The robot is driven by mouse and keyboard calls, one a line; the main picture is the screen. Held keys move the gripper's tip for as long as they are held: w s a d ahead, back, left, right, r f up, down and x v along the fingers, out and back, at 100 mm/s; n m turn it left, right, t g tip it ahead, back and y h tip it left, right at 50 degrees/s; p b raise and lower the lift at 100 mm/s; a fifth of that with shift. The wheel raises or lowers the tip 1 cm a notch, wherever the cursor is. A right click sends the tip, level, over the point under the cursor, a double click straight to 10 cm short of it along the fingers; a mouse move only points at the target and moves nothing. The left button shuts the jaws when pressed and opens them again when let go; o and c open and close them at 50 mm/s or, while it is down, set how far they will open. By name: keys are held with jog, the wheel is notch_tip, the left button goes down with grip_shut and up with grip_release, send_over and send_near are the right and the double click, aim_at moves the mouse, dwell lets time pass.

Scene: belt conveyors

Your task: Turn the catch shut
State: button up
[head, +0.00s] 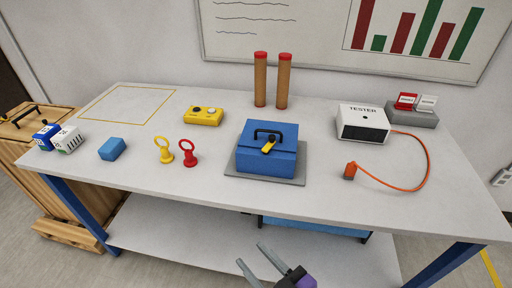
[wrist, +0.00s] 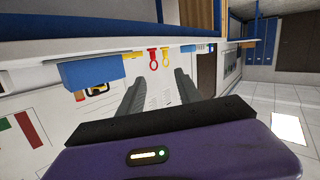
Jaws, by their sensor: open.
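A blue box (head: 266,158) with a black handle (head: 267,132) stands on a grey plate (head: 293,181) in the middle of the bench. Its yellow catch (head: 267,148) slants down to the left from a dark pivot on the lid, near the handle. My gripper (head: 251,254) is open and empty in front of the bench, low in the head view and well apart from the box. The wrist view is upside down; there the box (wrist: 92,72) shows left of my open fingers (wrist: 160,76). The catch is too small there to judge its angle.
Red (head: 188,153) and yellow (head: 163,150) ring handles, a blue block (head: 112,149) and a yellow button box (head: 203,116) stand left of the box. A white tester (head: 363,124) with an orange cable (head: 427,165) is right. Two brown cylinders (head: 260,80) stand behind.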

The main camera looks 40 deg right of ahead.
aim_at(271, 139)
jog(key=w+d+f+m+h+b, duration=0.1)
jog(key=w+d+h, duration=0.2)
jog(key=w, duration=0.8)
jog(key=w+d+r+m+g+h, duration=0.1)
jog(key=w+d+m+h, duration=0.1)
jog(key=d, duration=0.1)
jog(key=w+d+r+m+g+h, duration=0.1)
jog(key=w+d+r+m+h, duration=0.1)
jog(key=w+d+h, duration=0.1)
jog(key=w+d+r+m+g+h+b, duration=0.1)
jog(key=w+d+m+h, duration=0.1)
jog(key=d, duration=0.1)
jog(key=shift+w+d+r, duration=0.25)
jog(key=shift+d, duration=0.05)
jog(key=d+r+m+g+h, duration=0.1)
jog(key=d, duration=0.2)
jog(key=w+d+r+m+g+h, duration=0.1)
jog(key=d+m+h, duration=0.1)
jog(key=d, duration=0.1)
jog(key=d+r+m+g+h+p, duration=0.1)
jog(key=d+m, duration=0.1)
jog(key=d, duration=0.1)
jog(key=shift+w+d+r, duration=0.25)
jog(key=shift+w+d, duration=0.1)
jog(key=shift+x, duration=0.85)
jog(key=shift+f, duration=0.1)
jog(key=shift+c, duration=0.2)
